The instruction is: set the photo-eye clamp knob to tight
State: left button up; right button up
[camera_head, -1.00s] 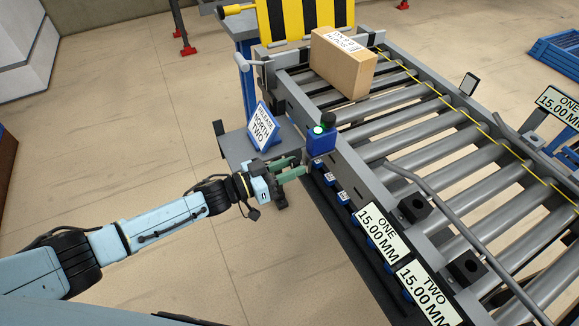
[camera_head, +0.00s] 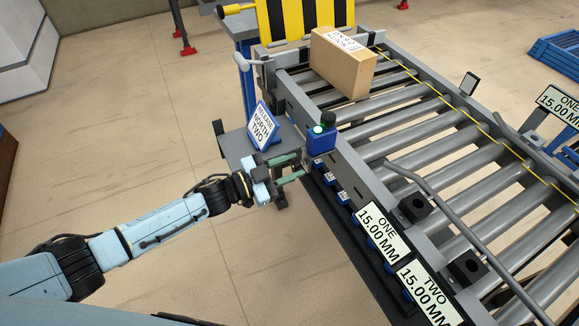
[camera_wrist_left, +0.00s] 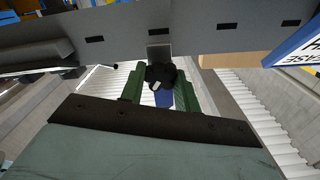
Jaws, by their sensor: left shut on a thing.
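The photo-eye (camera_head: 321,143) is a blue box with a green light and a black cap, on the near side rail of the conveyor. My left gripper (camera_head: 302,167), with green fingers, is beside the rail just below the box. In the left wrist view, a black round knob (camera_wrist_left: 161,73) with a small pale mark sits between the green fingers (camera_wrist_left: 160,92). My left gripper is shut on this knob, which looks like the clamp knob. In the head view the knob is hidden by the fingers. Its setting cannot be read. My right gripper is not in view.
A cardboard box (camera_head: 343,65) lies on the conveyor rollers (camera_head: 415,145). A "RELEASE NORTH TWO" sign (camera_head: 262,127) stands on a grey shelf behind my left gripper. "ONE" (camera_head: 383,232) and "TWO" (camera_head: 428,292) plates line the near rail.

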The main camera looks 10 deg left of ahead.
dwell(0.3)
pick_arm(q)
jog(key=o, duration=1)
jog(key=shift+c, duration=0.2)
jog(key=v, duration=1.3)
jog(key=shift+a+p, duration=0.2)
jog(key=shift+p, duration=0.2)
jog(key=shift+s, duration=0.15)
